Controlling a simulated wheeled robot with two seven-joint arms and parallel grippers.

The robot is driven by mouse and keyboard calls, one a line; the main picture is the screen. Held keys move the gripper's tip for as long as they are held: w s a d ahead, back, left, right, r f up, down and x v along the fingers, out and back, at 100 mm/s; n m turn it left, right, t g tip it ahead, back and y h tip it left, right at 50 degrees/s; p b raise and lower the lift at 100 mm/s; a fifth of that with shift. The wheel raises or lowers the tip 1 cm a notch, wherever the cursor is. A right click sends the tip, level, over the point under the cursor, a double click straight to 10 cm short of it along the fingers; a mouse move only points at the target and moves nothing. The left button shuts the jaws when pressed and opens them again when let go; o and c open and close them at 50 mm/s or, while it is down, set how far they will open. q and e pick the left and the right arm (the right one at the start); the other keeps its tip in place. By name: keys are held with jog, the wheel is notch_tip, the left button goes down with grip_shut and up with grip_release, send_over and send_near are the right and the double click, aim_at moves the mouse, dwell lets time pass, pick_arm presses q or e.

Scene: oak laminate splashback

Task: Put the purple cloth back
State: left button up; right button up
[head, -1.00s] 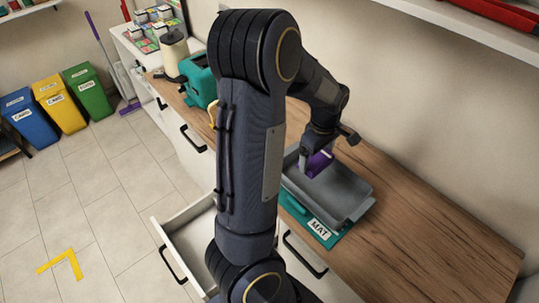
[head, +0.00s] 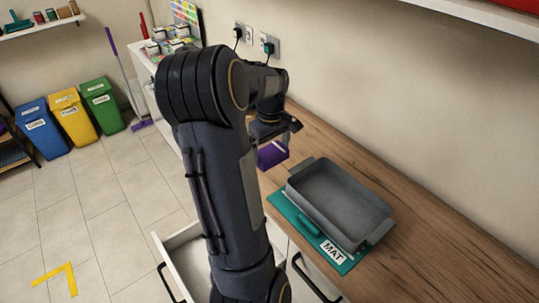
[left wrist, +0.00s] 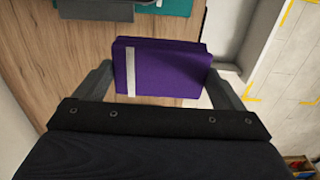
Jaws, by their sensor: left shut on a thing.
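The purple cloth (head: 273,155) is folded flat, with a pale stripe near one end in the left wrist view (left wrist: 165,68). My left gripper (head: 272,145) is shut on it, one finger at each side, and holds it to the left of the grey tray, near the worktop's front edge. In the head view, my arm hides part of the gripper and the cloth. An open white drawer (head: 178,240) juts out below the worktop, partly behind my arm. My right gripper is not in view.
The empty grey tray (head: 340,200) stands on a teal mat (head: 283,203) labelled MAT. The wooden worktop (head: 450,248) is bare to its right. Blue, yellow and green bins (head: 75,122) stand at the far left. Wall sockets (head: 268,47) hold plugs.

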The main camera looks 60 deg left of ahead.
aim_at(270, 146)
pick_arm(q)
jog(key=w+a+f, duration=0.1)
jog(key=a+f, duration=0.1)
jog(key=w+a+f+p, duration=0.1)
jog(key=a+f, duration=0.1)
jog(key=w+a+f, duration=0.1)
jog(key=a+f, duration=0.1)
jog(key=shift+w+a+f+p, duration=0.1)
jog(key=shift+w+a+p, duration=0.1)
jog(key=shift+w+p, duration=0.15)
jog(key=shift+w+a+f, duration=0.15)
jog(key=shift+a+f, duration=0.15)
jog(key=shift+f, duration=0.1)
jog(key=shift+a+f, duration=0.1)
jog(key=shift+f, duration=0.25)
notch_tip(270, 146, down, 3)
jog(key=shift+w+r+p, duration=0.1)
jog(key=shift+p, duration=0.2)
